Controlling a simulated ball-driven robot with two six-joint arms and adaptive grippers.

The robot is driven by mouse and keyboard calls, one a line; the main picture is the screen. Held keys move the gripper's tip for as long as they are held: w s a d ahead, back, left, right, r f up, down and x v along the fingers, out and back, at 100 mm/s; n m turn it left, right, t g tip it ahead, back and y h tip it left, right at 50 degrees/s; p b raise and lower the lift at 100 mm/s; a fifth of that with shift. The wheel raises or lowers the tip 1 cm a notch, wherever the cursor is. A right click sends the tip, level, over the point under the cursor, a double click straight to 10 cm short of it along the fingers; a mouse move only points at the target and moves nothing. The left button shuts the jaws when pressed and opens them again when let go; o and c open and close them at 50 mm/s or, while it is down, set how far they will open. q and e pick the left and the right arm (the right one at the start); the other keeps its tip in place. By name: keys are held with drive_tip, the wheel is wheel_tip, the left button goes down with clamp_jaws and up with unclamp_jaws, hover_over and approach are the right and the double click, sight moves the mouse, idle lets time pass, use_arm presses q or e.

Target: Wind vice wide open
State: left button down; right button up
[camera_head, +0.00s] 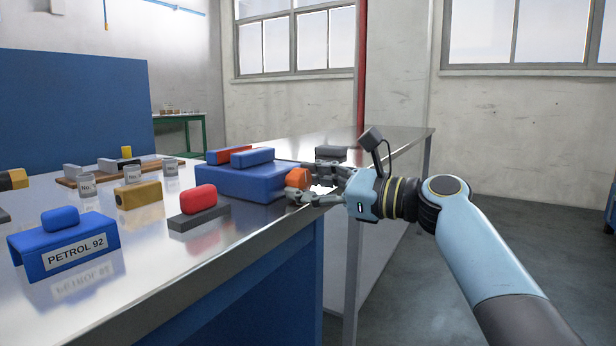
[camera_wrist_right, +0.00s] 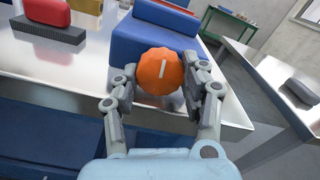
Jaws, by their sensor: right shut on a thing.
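The vice is a blue block (camera_head: 236,184) on the metal table, with a red jaw (camera_head: 223,155) and a blue jaw (camera_head: 253,157) on top, close together. Its orange knob (camera_head: 297,178) sticks out of the end facing my arm. My right gripper (camera_head: 307,182) is around the knob. In the right wrist view the ribbed orange knob (camera_wrist_right: 158,71) with a white line on its face sits between the two fingers, and the gripper (camera_wrist_right: 161,85) is shut on it. The blue vice body (camera_wrist_right: 150,35) lies behind it. My left gripper is not in view.
A blue PETROL 92 block (camera_head: 64,245), a red-topped grey block (camera_head: 199,206), a brass-coloured block (camera_head: 138,195) and small labelled jars (camera_head: 133,174) stand on the table (camera_head: 150,262).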

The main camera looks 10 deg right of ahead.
drive_tip(key=shift+n, duration=0.3)
drive_tip(key=o, duration=1.2)
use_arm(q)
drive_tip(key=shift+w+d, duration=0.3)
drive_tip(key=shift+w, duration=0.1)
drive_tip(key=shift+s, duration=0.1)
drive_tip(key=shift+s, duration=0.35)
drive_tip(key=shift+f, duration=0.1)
use_arm(e)
drive_tip(key=shift+f, duration=0.1)
